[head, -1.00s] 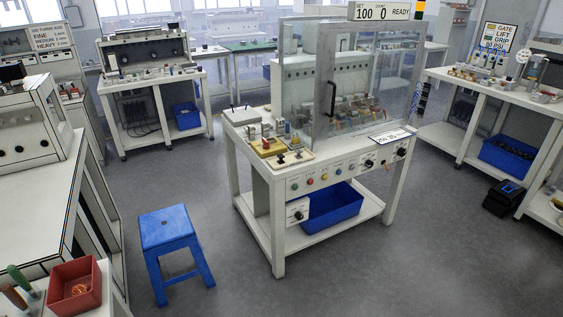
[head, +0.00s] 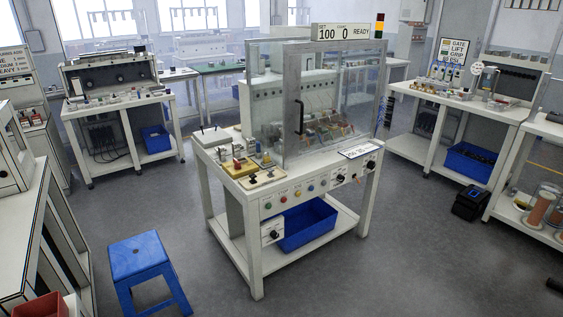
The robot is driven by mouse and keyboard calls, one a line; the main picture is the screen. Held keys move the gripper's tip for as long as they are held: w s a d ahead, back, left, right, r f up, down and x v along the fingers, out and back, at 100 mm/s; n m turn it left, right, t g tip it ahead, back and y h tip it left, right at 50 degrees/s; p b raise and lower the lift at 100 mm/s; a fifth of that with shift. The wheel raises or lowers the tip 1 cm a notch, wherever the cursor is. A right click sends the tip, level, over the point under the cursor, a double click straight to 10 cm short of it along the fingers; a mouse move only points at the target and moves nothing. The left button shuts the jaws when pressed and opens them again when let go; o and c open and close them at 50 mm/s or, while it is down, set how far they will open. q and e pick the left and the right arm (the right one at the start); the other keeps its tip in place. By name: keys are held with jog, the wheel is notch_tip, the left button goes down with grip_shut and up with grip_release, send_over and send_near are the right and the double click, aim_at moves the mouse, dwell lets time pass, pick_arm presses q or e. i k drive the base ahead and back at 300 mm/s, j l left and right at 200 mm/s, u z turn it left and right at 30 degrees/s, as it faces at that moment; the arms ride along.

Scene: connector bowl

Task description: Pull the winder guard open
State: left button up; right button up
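The winder guard (head: 335,92) is a clear panelled enclosure with grey edges on the white winder bench (head: 300,180) in the middle of the head view. Its black vertical handle (head: 299,117) is on the front, near the corner post. The guard looks closed, with winding parts visible through the panels. A display above it reads 100, 0 and READY (head: 346,32). Neither of my grippers is in view.
A blue stool (head: 139,257) stands at the front left, between a white bench at the left edge and the winder bench. A blue bin (head: 305,226) sits on the winder's lower shelf. A black box (head: 470,203) is on the floor at right. Grey floor is open in front.

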aim_at(296, 106)
jog(key=i+l, duration=0.4)
jog(key=i, duration=0.15)
jog(key=i+l, duration=0.35)
jog(key=i, duration=0.15)
jog(key=l+z, duration=0.05)
